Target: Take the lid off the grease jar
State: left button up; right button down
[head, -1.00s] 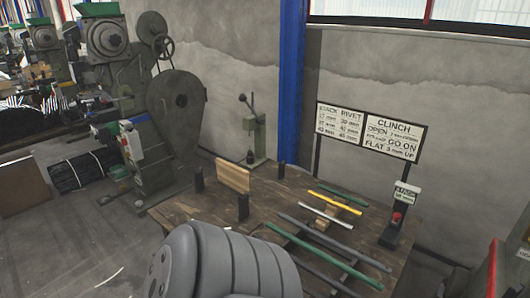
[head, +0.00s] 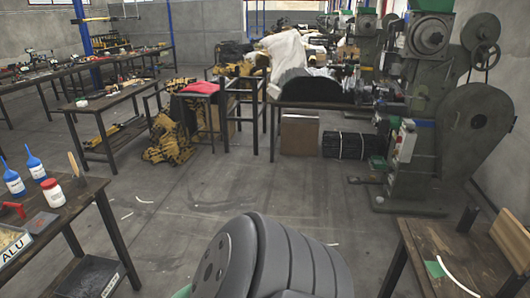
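A white jar with a red lid (head: 53,193) stands upright on the dark wooden table (head: 84,197) at the left edge of the head view. The red lid sits on top of the jar. I cannot read a label that says it is the grease jar. A large grey ribbed part of my own body fills the bottom middle. Neither of my grippers shows in the head view.
Two blue-topped bottles (head: 35,166), a brush (head: 76,168), a red-handled tool (head: 12,209) and an ALU bin (head: 14,246) share the jar's table. Open floor (head: 190,215) lies between it and another table (head: 440,250) at right. Green presses (head: 425,120) stand behind.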

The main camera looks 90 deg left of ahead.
aim_at(55, 197)
jog(key=u, duration=4.3)
